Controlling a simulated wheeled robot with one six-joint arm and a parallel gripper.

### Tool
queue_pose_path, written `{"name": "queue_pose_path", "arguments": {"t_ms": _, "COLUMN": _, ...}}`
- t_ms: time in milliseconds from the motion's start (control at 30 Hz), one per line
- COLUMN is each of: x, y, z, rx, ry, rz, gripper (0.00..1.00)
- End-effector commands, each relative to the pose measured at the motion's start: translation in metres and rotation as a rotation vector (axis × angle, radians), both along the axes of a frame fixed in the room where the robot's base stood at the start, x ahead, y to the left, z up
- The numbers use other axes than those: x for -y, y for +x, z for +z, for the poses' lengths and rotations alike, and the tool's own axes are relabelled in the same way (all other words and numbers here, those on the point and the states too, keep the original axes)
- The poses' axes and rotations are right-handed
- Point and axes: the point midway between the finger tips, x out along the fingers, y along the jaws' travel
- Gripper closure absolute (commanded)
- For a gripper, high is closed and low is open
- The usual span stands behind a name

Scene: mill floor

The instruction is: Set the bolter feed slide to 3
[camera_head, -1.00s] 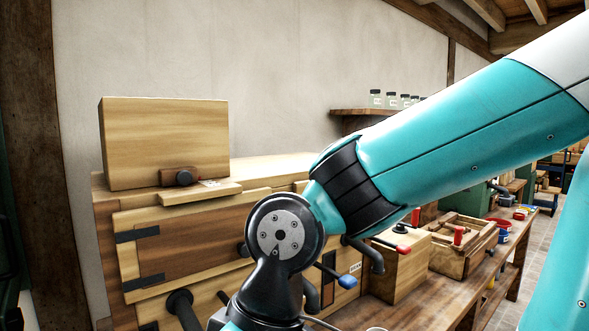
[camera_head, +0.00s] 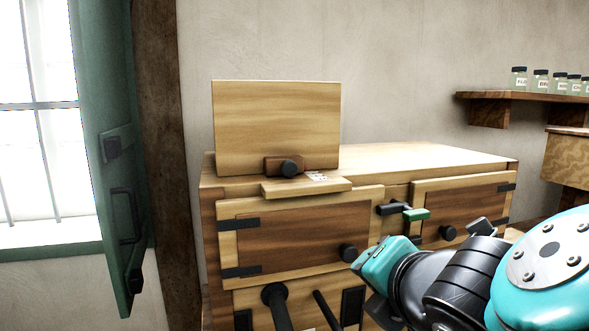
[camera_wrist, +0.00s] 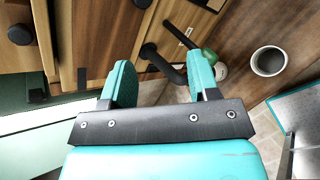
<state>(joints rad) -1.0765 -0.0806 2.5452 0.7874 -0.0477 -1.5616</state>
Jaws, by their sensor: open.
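The bolter is a wooden chest (camera_head: 446,158) with a tall wooden box (camera_head: 276,125) on its left end. At the box's foot is a small brown slide block (camera_head: 271,166) with a round black knob (camera_head: 290,169), which I take for the feed slide. A pale marked label (camera_head: 317,177) lies just right of it on a ledge; its figures are too small to read. My gripper (camera_wrist: 160,72) is open and empty in the wrist view, well away from the slide. In the head view my arm is at the lower right, and the fingers cannot be made out there.
A green-handled lever (camera_head: 415,214) sticks out between the chest's doors, which carry black knobs (camera_head: 348,253). A green shutter (camera_head: 112,160) and a post stand left. A shelf (camera_head: 530,96) with jars is at right. The wrist view shows a cup (camera_wrist: 269,61).

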Motion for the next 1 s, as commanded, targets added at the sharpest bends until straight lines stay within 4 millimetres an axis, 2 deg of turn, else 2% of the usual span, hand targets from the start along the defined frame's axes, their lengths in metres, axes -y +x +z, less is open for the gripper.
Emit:
{"name": "queue_pose_path", "arguments": {"t_ms": 33, "x": -0.016, "y": -0.001, "z": 0.021, "rx": 0.128, "ry": -0.146, "rz": 0.117, "gripper": 0.45}}
{"name": "queue_pose_path", "arguments": {"t_ms": 100, "x": -0.032, "y": -0.003, "z": 0.048, "rx": 0.300, "ry": -0.337, "rz": 0.236, "gripper": 0.45}}
{"name": "queue_pose_path", "arguments": {"t_ms": 200, "x": -0.050, "y": -0.011, "z": 0.080, "rx": 0.493, "ry": -0.550, "rz": 0.340, "gripper": 0.45}}
{"name": "queue_pose_path", "arguments": {"t_ms": 333, "x": -0.063, "y": -0.021, "z": 0.103, "rx": 0.634, "ry": -0.707, "rz": 0.396, "gripper": 0.45}}
{"name": "queue_pose_path", "arguments": {"t_ms": 467, "x": -0.068, "y": -0.020, "z": 0.112, "rx": 0.673, "ry": -0.755, "rz": 0.406, "gripper": 0.45}}
{"name": "queue_pose_path", "arguments": {"t_ms": 767, "x": -0.073, "y": 0.007, "z": 0.115, "rx": 0.663, "ry": -0.759, "rz": 0.407, "gripper": 0.45}}
{"name": "queue_pose_path", "arguments": {"t_ms": 1000, "x": -0.088, "y": 0.064, "z": 0.112, "rx": 0.663, "ry": -0.748, "rz": 0.399, "gripper": 0.45}}
